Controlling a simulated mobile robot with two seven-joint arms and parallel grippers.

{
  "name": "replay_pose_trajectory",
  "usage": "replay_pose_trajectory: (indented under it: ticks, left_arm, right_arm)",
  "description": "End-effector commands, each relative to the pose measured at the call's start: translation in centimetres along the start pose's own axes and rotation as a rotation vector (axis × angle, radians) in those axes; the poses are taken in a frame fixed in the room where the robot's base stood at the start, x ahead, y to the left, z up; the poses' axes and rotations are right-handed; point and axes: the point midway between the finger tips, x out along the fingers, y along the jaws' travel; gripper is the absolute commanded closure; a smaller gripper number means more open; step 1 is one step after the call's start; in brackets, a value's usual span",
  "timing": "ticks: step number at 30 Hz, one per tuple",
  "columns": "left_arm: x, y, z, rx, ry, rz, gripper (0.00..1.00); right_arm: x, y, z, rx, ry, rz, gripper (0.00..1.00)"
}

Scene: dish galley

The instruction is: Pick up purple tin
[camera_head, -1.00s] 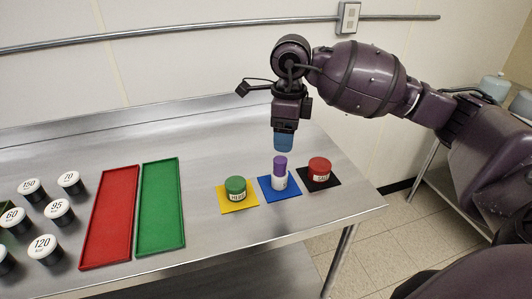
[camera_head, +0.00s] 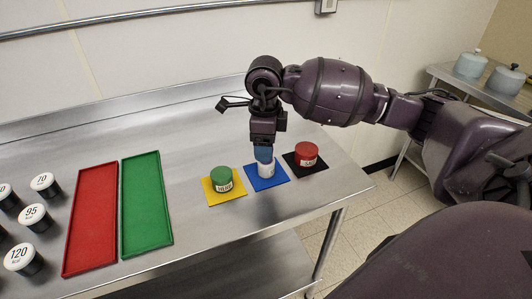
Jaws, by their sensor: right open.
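The purple tin (camera_head: 266,171) stands upright on the blue mat (camera_head: 281,178), between the other two tins. Its white lower body with a label shows; its purple top is hidden behind my fingers. My right gripper (camera_head: 263,155) points down with its blue fingertips at the top of the tin. It is open, and the fingers overlap the tin's top in the picture. I cannot tell whether they touch it. My left gripper is not in view.
A green-topped tin (camera_head: 222,179) on a yellow mat (camera_head: 210,194) is close on the left; a red-topped tin (camera_head: 306,153) on a black mat (camera_head: 309,174) is close on the right. Green (camera_head: 145,210) and red (camera_head: 91,222) trays and several numbered canisters (camera_head: 34,216) lie further left.

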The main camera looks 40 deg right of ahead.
Motion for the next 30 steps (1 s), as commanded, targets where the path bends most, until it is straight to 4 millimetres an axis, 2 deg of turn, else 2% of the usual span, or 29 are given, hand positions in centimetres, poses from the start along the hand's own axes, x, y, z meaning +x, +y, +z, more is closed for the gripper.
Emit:
replay_pose_trajectory:
  ticks: [3, 6, 14, 24, 30]
  left_arm:
    - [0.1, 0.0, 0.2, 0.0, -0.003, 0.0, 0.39]
    - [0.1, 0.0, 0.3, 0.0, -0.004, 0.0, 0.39]
    - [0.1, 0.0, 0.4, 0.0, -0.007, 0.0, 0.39]
    - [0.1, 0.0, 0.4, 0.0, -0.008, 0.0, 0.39]
    - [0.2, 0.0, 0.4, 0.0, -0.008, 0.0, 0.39]
  right_arm:
    - [1.6, 0.0, 0.0, -0.001, 0.001, 0.002, 0.35]
    - [2.2, 0.0, 0.0, -0.001, 0.0, 0.001, 0.35]
    - [2.3, 0.0, 0.0, -0.001, 0.0, 0.0, 0.35]
    - [2.2, 0.0, 0.0, 0.0, 0.0, 0.0, 0.87]
    - [2.2, 0.0, 0.0, 0.0, 0.0, -0.001, 0.89]
